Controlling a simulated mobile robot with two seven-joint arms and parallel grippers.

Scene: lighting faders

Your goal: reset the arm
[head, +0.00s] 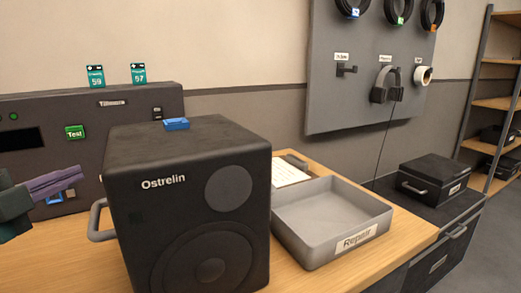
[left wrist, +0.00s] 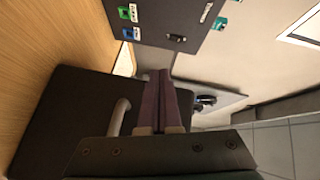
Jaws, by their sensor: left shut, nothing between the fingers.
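My left gripper (head: 74,176) reaches in from the left edge of the head view, with its purple fingers together and nothing between them. It is in front of the dark control panel (head: 100,98) and left of the black Ostrelin speaker (head: 188,150). In the left wrist view the shut purple fingers (left wrist: 160,78) show in the middle, beside the speaker's grey handle (left wrist: 119,116); I cannot tell how close they are to it. My right gripper is in neither view.
The panel carries a green Test button (head: 75,132). A pegboard (head: 330,105) hangs behind, and a black case (head: 432,174) sits at right.

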